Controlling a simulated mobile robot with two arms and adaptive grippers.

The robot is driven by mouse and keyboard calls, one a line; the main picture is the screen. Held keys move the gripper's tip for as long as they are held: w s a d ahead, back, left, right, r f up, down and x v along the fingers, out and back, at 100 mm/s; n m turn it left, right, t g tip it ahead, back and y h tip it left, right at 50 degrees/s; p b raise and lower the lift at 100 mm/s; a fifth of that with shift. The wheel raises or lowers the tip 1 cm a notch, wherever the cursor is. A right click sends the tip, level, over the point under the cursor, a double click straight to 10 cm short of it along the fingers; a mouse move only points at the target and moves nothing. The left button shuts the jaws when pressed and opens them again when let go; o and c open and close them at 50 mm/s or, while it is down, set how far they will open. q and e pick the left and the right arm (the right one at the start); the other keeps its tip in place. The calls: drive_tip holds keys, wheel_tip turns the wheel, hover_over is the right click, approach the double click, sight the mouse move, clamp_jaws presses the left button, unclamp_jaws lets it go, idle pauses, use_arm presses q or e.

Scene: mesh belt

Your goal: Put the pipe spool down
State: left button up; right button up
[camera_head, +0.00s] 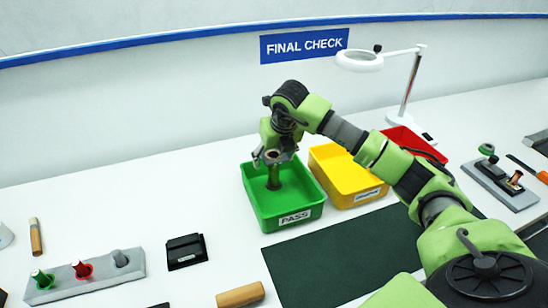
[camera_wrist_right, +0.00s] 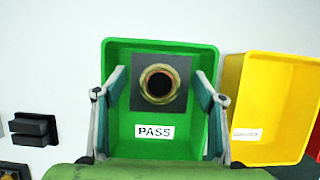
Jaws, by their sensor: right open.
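The pipe spool (camera_wrist_right: 158,84) shows in the right wrist view as a dark square flange with a brass-coloured ring around a dark bore. In the head view the spool (camera_head: 273,178) is upright inside the green PASS tray (camera_head: 292,216), partly hidden by my gripper. Whether its base touches the tray floor is hard to tell. My right gripper (camera_head: 273,158) points down over the tray. In the right wrist view its fingers (camera_wrist_right: 159,92) stand apart on both sides of the spool, with gaps between them and the flange. My left gripper is not in view.
A yellow tray (camera_head: 340,191) stands right beside the green one, with a red tray (camera_head: 414,143) beyond. A magnifier lamp (camera_head: 404,90) stands behind. A dark green mat (camera_head: 345,255) lies in front. A grey block with coloured plugs (camera_head: 90,275) and a black box (camera_head: 186,251) are left.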

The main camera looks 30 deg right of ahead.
drive_tip(key=shift+r, duration=0.25)
drive_tip(key=shift+s+r, duration=0.1)
drive_tip(key=shift+r, duration=0.25)
drive_tip(key=b+v, duration=0.2)
drive_tip(key=v, duration=0.9)
drive_tip(key=shift+s+r, duration=0.1)
drive_tip(key=shift+r, duration=0.05)
